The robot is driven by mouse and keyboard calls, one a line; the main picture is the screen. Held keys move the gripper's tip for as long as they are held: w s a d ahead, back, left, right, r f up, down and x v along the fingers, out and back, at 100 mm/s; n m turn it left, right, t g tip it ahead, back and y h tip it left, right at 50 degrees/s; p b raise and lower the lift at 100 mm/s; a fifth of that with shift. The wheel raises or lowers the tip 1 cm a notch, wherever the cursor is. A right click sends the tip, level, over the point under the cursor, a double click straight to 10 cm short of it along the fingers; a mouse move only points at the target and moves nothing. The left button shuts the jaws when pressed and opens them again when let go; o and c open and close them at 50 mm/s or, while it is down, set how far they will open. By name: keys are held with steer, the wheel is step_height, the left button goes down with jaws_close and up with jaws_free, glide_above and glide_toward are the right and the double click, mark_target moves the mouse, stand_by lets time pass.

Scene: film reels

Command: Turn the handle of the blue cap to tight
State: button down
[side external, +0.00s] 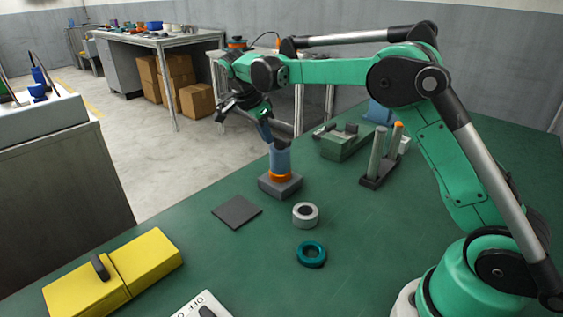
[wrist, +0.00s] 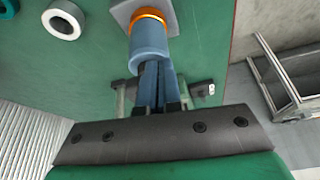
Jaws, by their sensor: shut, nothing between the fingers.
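The blue cap (side external: 281,160) is an upright blue cylinder above an orange ring (side external: 280,177) on a grey block (side external: 279,188). In the wrist view the cap (wrist: 149,50) stands just ahead of my fingers, with the ring (wrist: 149,18) beyond. My gripper (side external: 266,131) is over the cap, fingers pointing down, shut and empty. In the wrist view my gripper's blue fingers (wrist: 158,72) lie side by side and overlap the cap's near end. I cannot tell whether they touch it. The cap's handle cannot be made out clearly, nor can its turn position.
A white ring (side external: 305,215), a teal ring (side external: 311,254) and a dark square plate (side external: 237,211) lie in front. A green vise (side external: 343,147) and a stand with two posts (side external: 377,182) are to the right. A yellow box (side external: 115,275) lies front left.

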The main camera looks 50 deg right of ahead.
steer(key=shift+w+d+m, duration=0.15)
steer(key=shift+m, duration=0.45)
steer(key=shift+w+d, duration=0.1)
steer(key=shift+d, duration=0.05)
stand_by(0.7)
stand_by(1.0)
steer(key=shift+s+d, duration=0.2)
steer(key=shift+s, duration=0.55)
steer(key=a+r+n+t+h, duration=0.3)
steer(key=a+r+n, duration=0.4)
steer(key=a+n, duration=0.65)
steer(key=d+f+n, duration=0.3)
steer(key=d+f, duration=0.4)
steer(key=d, duration=0.5)
steer(key=shift+w+d+f, duration=0.2)
steer(key=shift+w+f, duration=0.1)
